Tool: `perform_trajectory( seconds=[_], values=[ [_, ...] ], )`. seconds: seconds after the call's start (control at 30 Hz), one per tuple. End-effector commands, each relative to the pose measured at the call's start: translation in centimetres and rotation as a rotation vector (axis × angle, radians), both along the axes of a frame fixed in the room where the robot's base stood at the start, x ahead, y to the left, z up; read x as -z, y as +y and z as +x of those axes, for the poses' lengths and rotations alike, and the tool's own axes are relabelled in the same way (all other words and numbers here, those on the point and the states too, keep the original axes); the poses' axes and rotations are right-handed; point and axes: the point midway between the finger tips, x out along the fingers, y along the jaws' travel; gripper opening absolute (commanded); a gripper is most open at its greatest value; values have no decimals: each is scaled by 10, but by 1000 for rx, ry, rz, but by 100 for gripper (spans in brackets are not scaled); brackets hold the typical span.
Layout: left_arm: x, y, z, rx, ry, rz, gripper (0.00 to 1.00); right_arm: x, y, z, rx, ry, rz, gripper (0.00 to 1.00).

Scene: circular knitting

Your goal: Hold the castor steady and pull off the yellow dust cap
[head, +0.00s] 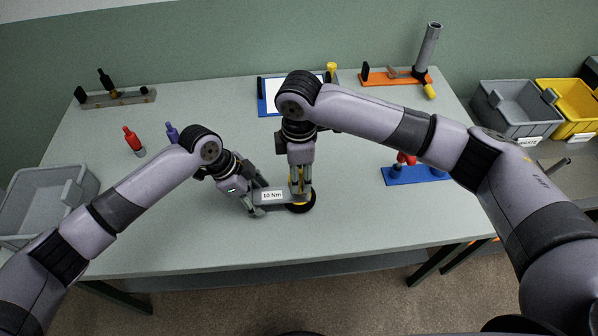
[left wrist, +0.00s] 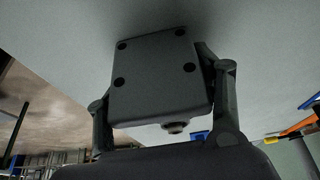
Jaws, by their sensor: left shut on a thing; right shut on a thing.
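My left gripper (head: 258,198) is shut on the grey body from the left. The left wrist view shows the flat grey face of the castor (left wrist: 155,80), with several dark holes, between the two fingers. My right gripper (head: 299,190) points down over the wheel and is shut on the yellow dust cap (head: 297,206). Its fingers hide most of the cap, so I cannot tell whether it is still seated.
A red bottle (head: 133,141) and a blue one (head: 172,134) stand left on the table. A blue-framed white board (head: 275,95), an orange stand (head: 393,78) and a blue base (head: 415,175) lie behind and right. Grey (head: 515,105) and yellow (head: 575,105) bins stand far right.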

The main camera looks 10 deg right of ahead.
Motion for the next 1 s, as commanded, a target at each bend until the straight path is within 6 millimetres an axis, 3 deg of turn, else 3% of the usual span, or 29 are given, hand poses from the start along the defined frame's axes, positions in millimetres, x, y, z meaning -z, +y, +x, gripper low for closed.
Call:
perform_trajectory(
  seconds=[0.37,1.0],
  values=[
    [2,1,0,0,1,2,24,-2,0,0,0,-1,0,15],
    [2,1,-1,0,1,3,24,-52,0,1,0,-2,1,15]
  ],
)
